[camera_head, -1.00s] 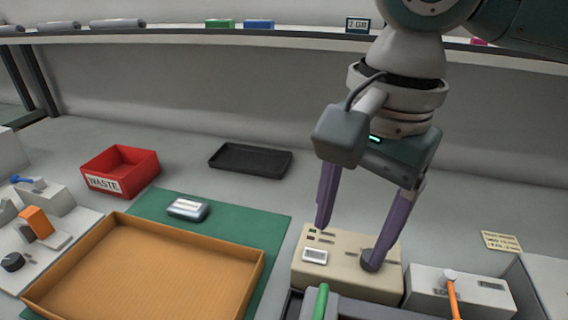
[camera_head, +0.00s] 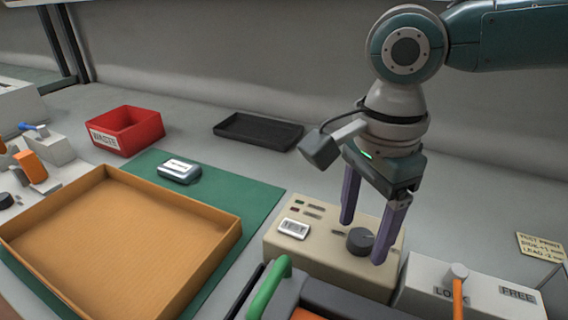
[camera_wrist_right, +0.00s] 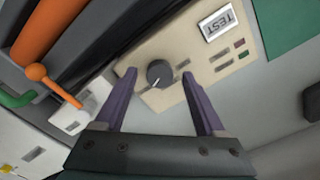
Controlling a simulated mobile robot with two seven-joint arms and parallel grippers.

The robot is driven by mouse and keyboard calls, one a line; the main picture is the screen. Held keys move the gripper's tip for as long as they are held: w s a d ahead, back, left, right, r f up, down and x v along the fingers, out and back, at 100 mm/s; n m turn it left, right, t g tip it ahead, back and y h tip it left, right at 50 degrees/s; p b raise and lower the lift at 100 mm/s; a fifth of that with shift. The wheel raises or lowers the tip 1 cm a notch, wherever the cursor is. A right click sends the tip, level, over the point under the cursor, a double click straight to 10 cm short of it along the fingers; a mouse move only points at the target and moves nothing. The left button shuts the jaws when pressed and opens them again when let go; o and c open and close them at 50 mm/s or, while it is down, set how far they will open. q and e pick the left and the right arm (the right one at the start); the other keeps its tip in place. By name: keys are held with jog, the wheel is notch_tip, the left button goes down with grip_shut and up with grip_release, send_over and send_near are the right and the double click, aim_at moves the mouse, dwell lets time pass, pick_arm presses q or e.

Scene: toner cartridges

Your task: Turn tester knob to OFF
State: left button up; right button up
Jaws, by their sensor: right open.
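The tester (camera_head: 318,255) is a beige box with a small display reading TEST and a dark round knob (camera_head: 360,241) on its top. My right gripper (camera_head: 363,243) is open, with its purple fingers pointing down over the tester. In the right wrist view, the knob (camera_wrist_right: 160,73) shows between and beyond the two open fingertips (camera_wrist_right: 159,76), with a light pointer line on its face. I see no finger touching it. The labels beside the knob are too small to read. My left gripper is not in view.
A white box marked LOCK and FREE with an orange lever (camera_head: 458,290) stands right of the tester. A dark device with a green handle (camera_head: 270,290) is in front. An orange-brown tray (camera_head: 222,240), red WASTE bin (camera_head: 160,128) and black tray (camera_head: 290,140) lie left.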

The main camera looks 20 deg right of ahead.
jog(key=shift+f, duration=0.3)
grip_shut()
dwell(0.5)
